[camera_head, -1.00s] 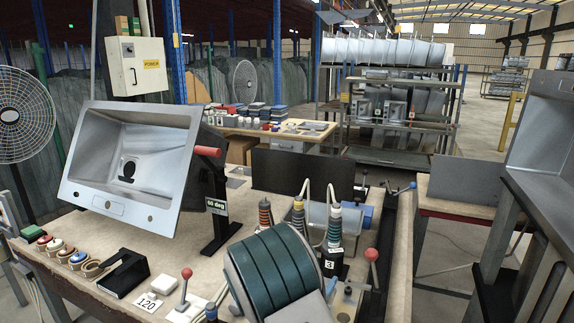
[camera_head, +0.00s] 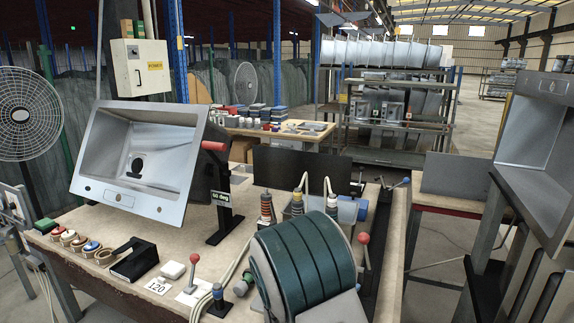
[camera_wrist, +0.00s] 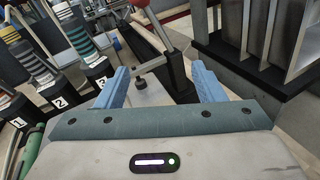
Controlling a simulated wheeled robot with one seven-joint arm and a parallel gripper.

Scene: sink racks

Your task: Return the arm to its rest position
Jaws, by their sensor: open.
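In the wrist view, my gripper (camera_wrist: 160,82) shows two blue fingers spread well apart on a teal and grey body. Nothing is held between them. A small dark knob (camera_wrist: 140,84) on a light plate shows beyond the gap, apart from the fingers as far as I can tell. A red-handled lever (camera_wrist: 139,4) stands beyond the fingers, toward the top. In the head view, the large teal ribbed form (camera_head: 305,262) at the front looks like part of my arm, above the bench. My gripper's fingers are not visible there.
A steel sink (camera_head: 140,160) is tilted on a stand on the workbench (camera_head: 100,275). Numbered tools (camera_wrist: 76,35) stand left of my fingers. Metal rack plates (camera_wrist: 282,35) are at right. Levers, including one by the 120 tag (camera_head: 158,287), rise near my arm.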

